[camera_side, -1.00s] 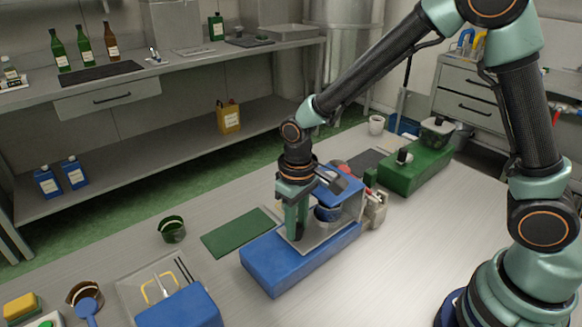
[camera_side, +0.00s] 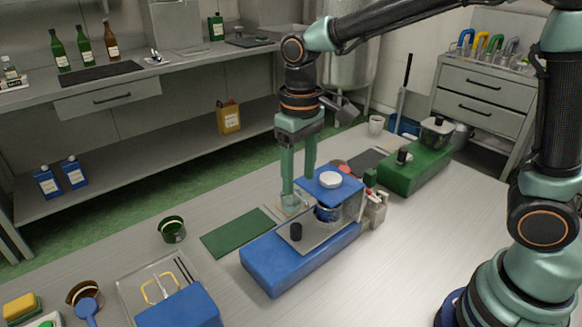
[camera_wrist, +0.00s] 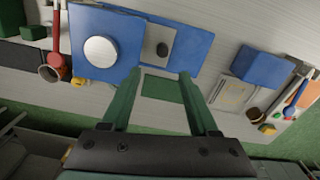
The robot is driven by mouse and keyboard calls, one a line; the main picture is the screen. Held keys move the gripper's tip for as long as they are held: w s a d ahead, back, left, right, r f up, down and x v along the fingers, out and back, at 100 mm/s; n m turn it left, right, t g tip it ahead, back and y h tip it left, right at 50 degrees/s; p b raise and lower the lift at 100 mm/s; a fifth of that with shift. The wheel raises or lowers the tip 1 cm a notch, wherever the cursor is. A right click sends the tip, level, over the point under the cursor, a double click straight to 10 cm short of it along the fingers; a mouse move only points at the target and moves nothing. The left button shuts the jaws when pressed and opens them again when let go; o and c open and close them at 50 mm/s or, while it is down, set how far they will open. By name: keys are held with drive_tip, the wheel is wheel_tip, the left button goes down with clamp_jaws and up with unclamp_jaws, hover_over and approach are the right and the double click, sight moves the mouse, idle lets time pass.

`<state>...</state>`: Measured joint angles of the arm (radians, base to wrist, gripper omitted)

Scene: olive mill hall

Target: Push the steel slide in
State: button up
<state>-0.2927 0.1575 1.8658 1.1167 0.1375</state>
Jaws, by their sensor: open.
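The blue press-like device (camera_side: 272,262) stands on the bench, with a raised blue top carrying a round white disc (camera_side: 331,180). The flat steel slide (camera_side: 318,240) lies along its base, partly under the top. A black knob (camera_side: 296,232) stands upright on the slide's near end. A blue-and-white round tin shows under the top. The slide (camera_wrist: 152,36) and knob (camera_wrist: 162,49) also show in the wrist view, beyond the fingertips. My gripper (camera_side: 299,190) is open and empty, fingers pointing down, above and behind the slide, apart from the knob. One fingertip is partly hidden behind the blue top.
A green mat (camera_side: 238,232) lies left of the device. A small dark green cup (camera_side: 172,229) and a clear tray (camera_side: 152,276) are further left. A green device (camera_side: 415,172) and a bottle caddy (camera_side: 376,208) stand at the right. The bench front right is clear.

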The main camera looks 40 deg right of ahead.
wheel_tip(320, 180, up, 8)
idle(0.4)
drive_tip(key=o, duration=0.6)
drive_tip(key=shift+w+f, duration=0.1)
drive_tip(key=shift+w, duration=0.05)
drive_tip(key=w+d+m, duration=0.2)
drive_tip(key=w+m, duration=0.1)
drive_tip(key=w+d+f+m, duration=0.1)
drive_tip(key=w+d+m, duration=0.1)
drive_tip(key=d+m, duration=0.1)
drive_tip(key=w+d+m, duration=0.3)
drive_tip(key=shift+w+f, duration=0.15)
drive_tip(key=shift+w, duration=0.15)
drive_tip(key=w+d+f+m, duration=0.3)
drive_tip(key=w+d+m, duration=0.3)
drive_tip(key=d+m, duration=0.5)
drive_tip(key=f, duration=0.3)
drive_tip(key=d+f, duration=0.1)
drive_tip(key=f, duration=0.6)
drive_tip(key=shift+d+f, duration=0.2)
drive_tip(key=shift+f, duration=0.1)
drive_tip(key=shift+r, duration=0.15)
